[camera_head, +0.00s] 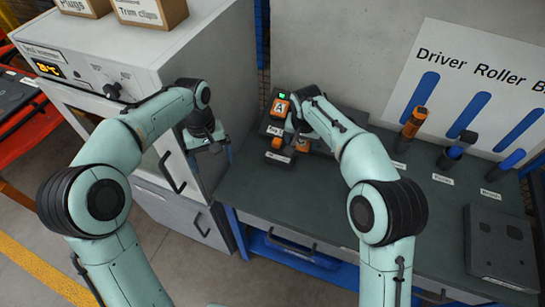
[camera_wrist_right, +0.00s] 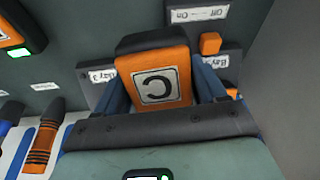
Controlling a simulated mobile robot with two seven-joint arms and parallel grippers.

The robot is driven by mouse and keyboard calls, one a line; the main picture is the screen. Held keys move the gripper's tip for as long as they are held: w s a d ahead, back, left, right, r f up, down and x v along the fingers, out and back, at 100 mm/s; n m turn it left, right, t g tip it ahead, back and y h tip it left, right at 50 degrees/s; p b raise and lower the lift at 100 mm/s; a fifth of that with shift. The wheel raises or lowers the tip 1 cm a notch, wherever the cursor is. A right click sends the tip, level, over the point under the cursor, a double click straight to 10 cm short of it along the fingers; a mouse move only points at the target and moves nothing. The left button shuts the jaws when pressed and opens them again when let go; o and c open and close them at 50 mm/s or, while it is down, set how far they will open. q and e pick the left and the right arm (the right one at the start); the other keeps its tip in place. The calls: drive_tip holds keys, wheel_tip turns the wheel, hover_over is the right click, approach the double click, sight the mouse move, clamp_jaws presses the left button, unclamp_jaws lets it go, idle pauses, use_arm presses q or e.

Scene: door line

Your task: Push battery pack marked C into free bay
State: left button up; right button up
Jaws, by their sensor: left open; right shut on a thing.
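The battery pack marked C (camera_wrist_right: 157,75) is orange and black and lies between the fingers of my right gripper (camera_wrist_right: 163,95), which is shut on it. In the right wrist view its letter appears upside down. In the head view my right gripper (camera_head: 297,138) is over the charger (camera_head: 262,142) on the bench, and its arm hides much of it. Another orange pack marked A (camera_head: 281,107), with a green light, sits at the charger's back. My left gripper (camera_head: 210,148) is open and empty beside the white cabinet. I cannot tell whether pack C touches a bay.
In the wrist view a Bay 3 label (camera_wrist_right: 102,76), an orange block (camera_wrist_right: 210,43) and an Off-On label (camera_wrist_right: 191,14) surround the pack. Drivers (camera_head: 414,122) stand at the bench's right. A white cabinet (camera_head: 190,60) is at left. The bench front (camera_head: 310,205) is clear.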

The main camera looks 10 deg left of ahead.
drive_tip(key=w+d+r+m+t+h, duration=0.1)
drive_tip(key=w+d, duration=0.3)
drive_tip(key=d, duration=0.3)
drive_tip(key=w+d+r+t, duration=0.1)
drive_tip(key=w+d+t, duration=0.1)
drive_tip(key=w+d, duration=0.4)
drive_tip(key=shift+w+d+f, duration=0.25)
drive_tip(key=shift+d+f, duration=0.05)
drive_tip(key=shift+f, duration=0.45)
drive_tip(key=shift+w+d+f, duration=0.3)
drive_tip(key=shift+f, duration=0.5)
drive_tip(key=shift+w+d+f, duration=0.25)
drive_tip(key=shift+d+f, duration=0.05)
drive_tip(key=shift+f, duration=0.45)
drive_tip(key=shift+w+f, duration=0.3)
drive_tip(key=shift+f, duration=0.2)
drive_tip(key=shift+d+f, duration=0.1)
drive_tip(key=shift+f, duration=0.05)
drive_tip(key=shift+w+f, duration=0.15)
drive_tip(key=shift+f, duration=0.1)
drive_tip(key=shift+f, duration=0.1)
drive_tip(key=shift+f, duration=0.2)
